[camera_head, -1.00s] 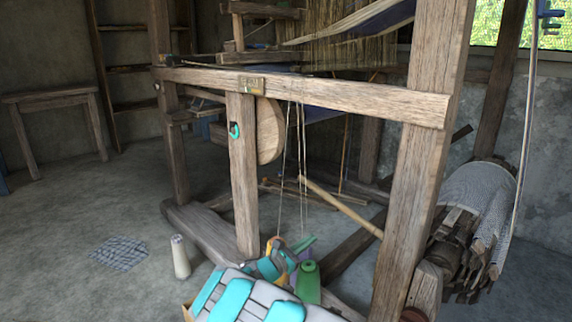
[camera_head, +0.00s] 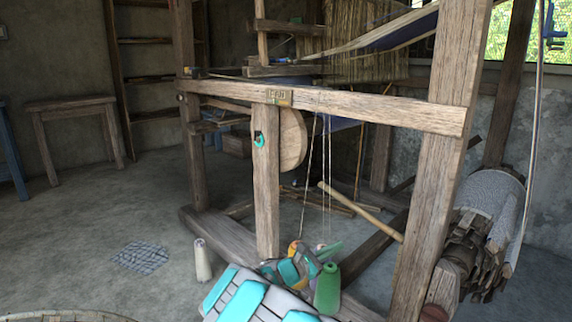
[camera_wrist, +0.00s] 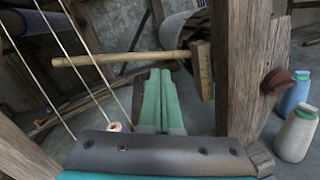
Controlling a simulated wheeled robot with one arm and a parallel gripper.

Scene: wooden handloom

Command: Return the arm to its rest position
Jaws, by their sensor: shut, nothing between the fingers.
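My arm (camera_head: 243,297), white with teal panels, reaches in from the bottom of the head view and is folded low in front of the loom. My gripper (camera_head: 333,250) shows as small green fingers near the thread cones, partly hidden by the arm. In the wrist view the green fingers of my gripper (camera_wrist: 158,85) lie side by side, shut and empty. They point toward a wooden stick (camera_wrist: 125,58) in the loom. I cannot tell how far apart they are.
The loom's front beam (camera_head: 370,108) and right post (camera_head: 432,190) stand close ahead. A green cone (camera_head: 327,290) is beside my arm; a cream cone (camera_head: 202,260) stands left. A checked cloth (camera_head: 142,256) lies on open floor at left. A basket rim (camera_head: 65,316) shows bottom left.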

